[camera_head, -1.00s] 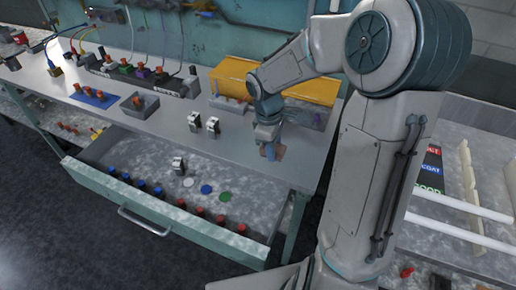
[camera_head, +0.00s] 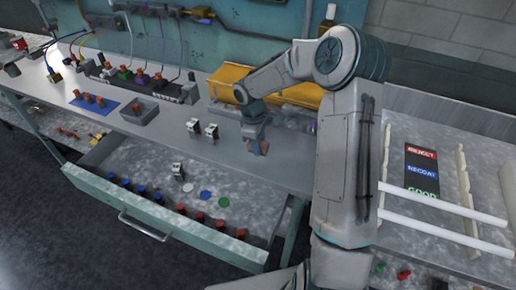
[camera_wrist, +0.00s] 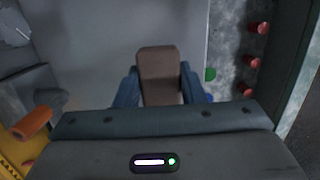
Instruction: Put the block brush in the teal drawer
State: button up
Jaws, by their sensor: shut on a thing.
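The block brush (camera_wrist: 160,75) is a brown block between the two blue fingers of my gripper (camera_wrist: 160,90) in the wrist view. My gripper (camera_head: 256,146) is shut on it above the grey bench top, near its front edge, in the head view. The brush (camera_head: 263,148) shows there only as a small brown patch. The teal drawer (camera_head: 185,216) is pulled open below the bench, to the left of my gripper. It holds a row of blue pegs, a row of red pegs, coloured discs and a small white-and-black device (camera_head: 178,171).
Two small white-and-black devices (camera_head: 203,129) stand on the bench left of my gripper. A yellow bin (camera_head: 230,82) is behind it. A grey tray (camera_head: 139,110) and blue mat (camera_head: 95,103) lie farther left. A table with white tubes (camera_head: 440,205) is at the right.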

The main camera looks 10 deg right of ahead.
aim_at(258, 158)
jog(key=shift+w+f, duration=0.3)
jog(key=shift+w, duration=0.2)
jog(key=shift+f+p, duration=0.75)
jog(key=shift+f, duration=0.85)
jog(key=shift+f+b, duration=0.35)
jog(key=shift+f, duration=0.1)
jog(key=o, duration=1)
jog(key=shift+c, duration=0.2)
jog(key=shift+r+p, duration=0.15)
jog(key=shift+p, duration=0.15)
